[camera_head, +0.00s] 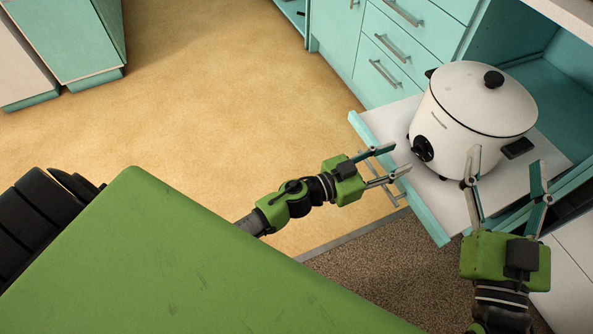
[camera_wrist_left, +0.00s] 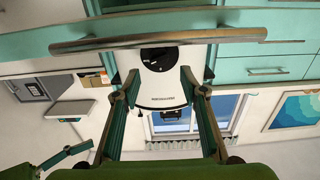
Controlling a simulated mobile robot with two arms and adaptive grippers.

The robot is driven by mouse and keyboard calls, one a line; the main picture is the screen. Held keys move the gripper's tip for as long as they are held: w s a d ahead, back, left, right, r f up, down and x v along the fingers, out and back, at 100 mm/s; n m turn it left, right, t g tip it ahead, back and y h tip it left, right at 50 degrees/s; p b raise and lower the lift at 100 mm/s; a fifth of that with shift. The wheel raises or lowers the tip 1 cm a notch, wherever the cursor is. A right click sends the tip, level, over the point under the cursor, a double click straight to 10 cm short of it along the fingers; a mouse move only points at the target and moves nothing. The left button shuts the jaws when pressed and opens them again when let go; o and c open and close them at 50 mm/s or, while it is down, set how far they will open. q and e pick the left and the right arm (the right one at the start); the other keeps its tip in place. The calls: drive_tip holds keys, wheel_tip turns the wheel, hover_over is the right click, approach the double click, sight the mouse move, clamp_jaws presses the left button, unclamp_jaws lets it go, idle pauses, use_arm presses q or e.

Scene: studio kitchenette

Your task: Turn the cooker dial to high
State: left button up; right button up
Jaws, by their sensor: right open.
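The white cooker (camera_head: 465,105) with a lid and black knob stands on a pulled-out shelf (camera_head: 385,125). Its round black dial (camera_head: 422,148) is low on its front and faces my left gripper (camera_head: 401,157). The dial also shows in the left wrist view (camera_wrist_left: 158,57), which looks upside down; its setting is too small to read. My left gripper is open and empty, short of the dial, by the shelf's front edge. My right gripper (camera_head: 506,157) is open, its fingers by the cooker's lower right side near the black side handle (camera_head: 517,148), with contact unclear.
The shelf front has a metal bar handle (camera_head: 387,190), close to my left gripper; the bar crosses the left wrist view (camera_wrist_left: 160,39). Teal drawers (camera_head: 400,50) stand behind the cooker. The floor (camera_head: 220,100) to the left is clear.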

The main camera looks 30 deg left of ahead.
use_arm(q)
drive_tip(key=v, duration=0.7)
drive_tip(key=s+a+f+n+g+y+p, duration=0.2)
drive_tip(key=s+a+f+y+p, duration=0.2)
drive_tip(key=f, duration=0.5)
drive_tip(key=s+a+f+n+g+y+p, duration=0.2)
drive_tip(key=s+a+f+y+p, duration=0.2)
drive_tip(key=a+f+p, duration=0.5)
drive_tip(key=shift+s+f+g+y+p, duration=0.3)
drive_tip(key=shift+s+f+g+p, duration=0.25)
drive_tip(key=shift+s, duration=0.5)
drive_tip(key=shift+o, duration=0.2)
drive_tip(key=shift+r, duration=0.1)
